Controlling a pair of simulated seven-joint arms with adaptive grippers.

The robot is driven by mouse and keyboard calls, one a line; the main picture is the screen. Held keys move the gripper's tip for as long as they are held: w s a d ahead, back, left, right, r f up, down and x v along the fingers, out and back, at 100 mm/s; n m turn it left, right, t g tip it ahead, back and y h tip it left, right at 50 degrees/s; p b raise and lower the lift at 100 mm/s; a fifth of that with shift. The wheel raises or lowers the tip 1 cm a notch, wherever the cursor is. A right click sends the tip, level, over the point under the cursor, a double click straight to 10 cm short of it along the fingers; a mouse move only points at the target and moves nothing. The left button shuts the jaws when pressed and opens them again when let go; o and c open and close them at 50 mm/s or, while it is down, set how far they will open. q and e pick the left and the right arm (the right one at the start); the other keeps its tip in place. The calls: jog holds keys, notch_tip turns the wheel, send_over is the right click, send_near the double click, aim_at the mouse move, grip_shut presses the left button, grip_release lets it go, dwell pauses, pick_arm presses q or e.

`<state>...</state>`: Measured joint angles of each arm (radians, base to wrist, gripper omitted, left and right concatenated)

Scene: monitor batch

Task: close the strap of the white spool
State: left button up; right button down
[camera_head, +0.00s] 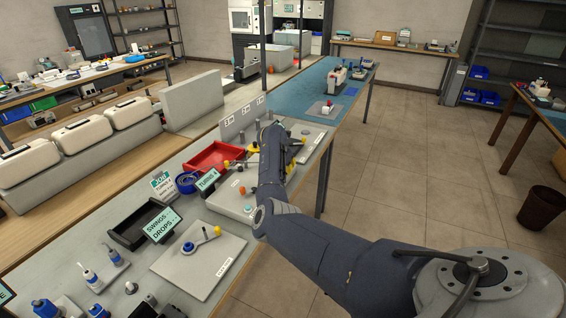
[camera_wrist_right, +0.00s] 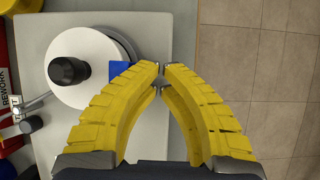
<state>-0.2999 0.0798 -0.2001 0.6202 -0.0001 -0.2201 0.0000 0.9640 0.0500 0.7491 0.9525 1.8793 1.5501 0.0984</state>
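The white spool (camera_wrist_right: 75,85) lies on a pale board in the right wrist view, with a black knob (camera_wrist_right: 69,71) at its middle. A blue tab (camera_wrist_right: 121,70) shows at its right edge, partly hidden by a finger; I cannot tell whether it is the strap's end. My right gripper (camera_wrist_right: 160,77) has yellow fingers with tips almost together, just right of the blue tab. Nothing shows held between them. In the head view my right arm reaches to the far part of the bench and hides most of the spool. My left gripper is out of view.
The pale board (camera_wrist_right: 150,150) ends right of the gripper, above the floor. A red tray (camera_head: 213,158), a blue tape roll (camera_head: 187,182) and a black tray (camera_head: 130,232) stand left of my arm.

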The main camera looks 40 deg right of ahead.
jog(key=shift+r, duration=2.9)
